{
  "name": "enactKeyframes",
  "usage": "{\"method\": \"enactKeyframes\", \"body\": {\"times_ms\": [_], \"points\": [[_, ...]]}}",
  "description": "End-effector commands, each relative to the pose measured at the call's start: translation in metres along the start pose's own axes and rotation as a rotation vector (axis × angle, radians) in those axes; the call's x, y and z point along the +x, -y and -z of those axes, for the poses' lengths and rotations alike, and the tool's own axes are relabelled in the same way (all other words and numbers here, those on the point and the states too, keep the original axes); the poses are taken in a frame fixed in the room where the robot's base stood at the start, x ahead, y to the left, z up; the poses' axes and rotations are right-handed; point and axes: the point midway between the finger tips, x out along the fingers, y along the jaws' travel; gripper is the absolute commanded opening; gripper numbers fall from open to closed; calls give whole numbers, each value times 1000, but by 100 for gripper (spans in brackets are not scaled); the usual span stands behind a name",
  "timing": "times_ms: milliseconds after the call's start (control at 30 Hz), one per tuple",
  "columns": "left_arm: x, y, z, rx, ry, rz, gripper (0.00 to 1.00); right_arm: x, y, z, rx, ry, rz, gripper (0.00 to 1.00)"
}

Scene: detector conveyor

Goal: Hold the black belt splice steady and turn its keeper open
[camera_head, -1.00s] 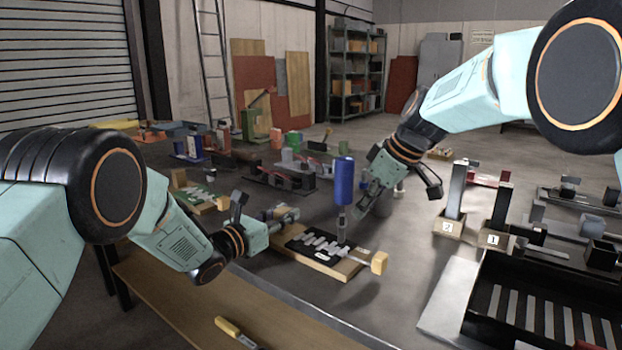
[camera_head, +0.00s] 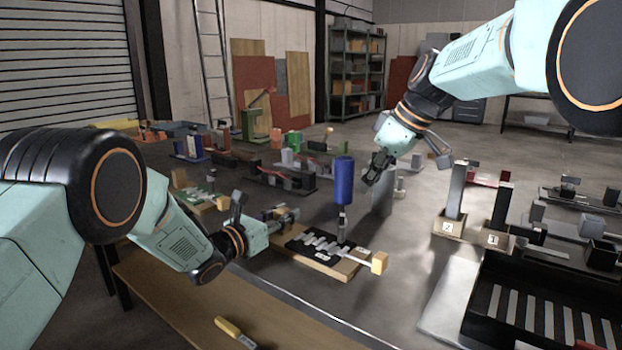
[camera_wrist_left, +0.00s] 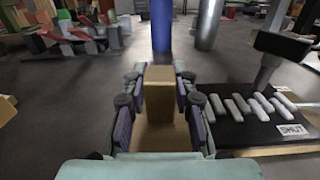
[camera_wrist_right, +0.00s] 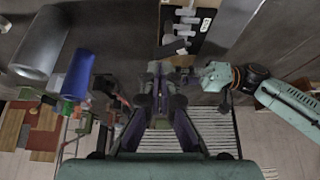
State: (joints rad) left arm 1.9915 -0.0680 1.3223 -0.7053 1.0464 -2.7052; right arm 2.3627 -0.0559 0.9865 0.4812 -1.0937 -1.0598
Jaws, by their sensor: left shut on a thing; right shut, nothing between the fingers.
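The black belt splice (camera_head: 297,246) lies on a wooden board (camera_head: 325,266), with pale interlocking fingers across it. A keeper with a grey stem and dark head (camera_head: 342,222) stands up from it; it also shows in the left wrist view (camera_wrist_left: 265,72). A label (camera_wrist_left: 292,129) reading SHUT shows near the stem's foot. My left gripper (camera_head: 285,215) is shut on a wooden block (camera_wrist_left: 158,103) at the board's left end. My right gripper (camera_head: 374,172) is shut and empty, above and beyond the board, apart from the keeper. In the right wrist view its fingers (camera_wrist_right: 160,78) are together.
A blue cylinder (camera_head: 344,180) and a grey cylinder (camera_head: 383,198) stand behind the board. Numbered posts (camera_head: 455,195) and a black tray (camera_head: 490,285) stand to the right.

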Motion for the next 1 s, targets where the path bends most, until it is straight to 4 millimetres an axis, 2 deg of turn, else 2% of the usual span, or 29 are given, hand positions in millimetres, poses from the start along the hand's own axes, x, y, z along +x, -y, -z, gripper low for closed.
{"method": "enactKeyframes", "body": {"times_ms": [367,733,1000], "points": [[0,0,0,0,0,0,0,-5,0,2,0,1,1,0],[0,0,0,0,0,0,0,-14,32,4,0,1,1,0],[0,0,0,0,1,0,0,8,34,-9,1,2,3,0]]}}
